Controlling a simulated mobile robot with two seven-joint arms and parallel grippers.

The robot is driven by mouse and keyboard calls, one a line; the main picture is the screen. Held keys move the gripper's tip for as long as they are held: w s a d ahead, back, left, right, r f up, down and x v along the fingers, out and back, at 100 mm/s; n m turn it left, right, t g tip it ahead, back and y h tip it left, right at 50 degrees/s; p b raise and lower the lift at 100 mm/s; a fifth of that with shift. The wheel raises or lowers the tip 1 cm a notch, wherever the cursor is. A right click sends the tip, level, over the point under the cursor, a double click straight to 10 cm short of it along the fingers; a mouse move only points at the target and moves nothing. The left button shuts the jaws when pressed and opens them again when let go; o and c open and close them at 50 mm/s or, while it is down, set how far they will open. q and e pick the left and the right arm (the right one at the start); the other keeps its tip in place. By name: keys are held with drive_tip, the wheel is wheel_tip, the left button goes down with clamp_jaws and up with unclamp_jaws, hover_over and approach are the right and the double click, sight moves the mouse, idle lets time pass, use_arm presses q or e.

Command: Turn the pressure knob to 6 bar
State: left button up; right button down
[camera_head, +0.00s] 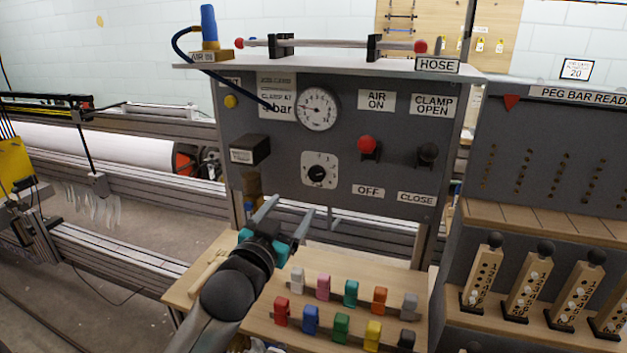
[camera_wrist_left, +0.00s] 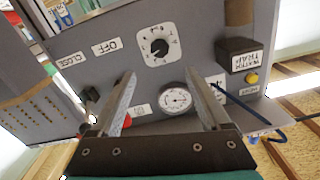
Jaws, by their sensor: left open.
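The pressure knob (camera_head: 318,174) is a black dial on a white square plate, low in the middle of the grey panel (camera_head: 275,190). It also shows upside down in the left wrist view (camera_wrist_left: 157,46), beyond the fingertips. A round white gauge (camera_head: 318,109) sits above the knob; its reading is too small to tell. The gauge also shows in the left wrist view (camera_wrist_left: 175,98). My left gripper (camera_head: 288,212) is open and empty, below and left of the knob in the head view and apart from it. My right gripper does not show.
A red-knobbed lever (camera_head: 367,145) and a black-knobbed lever (camera_head: 428,152) stand to the right of the dial. A black box (camera_head: 250,149) juts out at left. Several coloured pegs stand on the wooden shelf (camera_head: 255,325) below. A blue hose (camera_head: 210,68) runs down the panel.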

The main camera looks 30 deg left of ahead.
use_arm(q)
drive_tip(key=b, duration=0.2)
approach(315, 176)
drive_tip(key=d+x, duration=0.1)
drive_tip(key=x, duration=0.3)
drive_tip(key=b+x, duration=0.1)
drive_tip(key=x, duration=0.2)
drive_tip(key=shift+a, duration=0.45)
drive_tip(key=shift+x, duration=0.9)
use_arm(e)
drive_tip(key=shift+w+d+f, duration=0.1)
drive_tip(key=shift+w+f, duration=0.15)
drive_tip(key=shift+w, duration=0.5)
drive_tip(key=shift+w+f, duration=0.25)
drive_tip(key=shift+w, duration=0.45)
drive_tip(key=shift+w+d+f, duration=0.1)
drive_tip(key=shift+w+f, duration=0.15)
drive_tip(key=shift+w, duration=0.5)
use_arm(q)
clamp_jaws()
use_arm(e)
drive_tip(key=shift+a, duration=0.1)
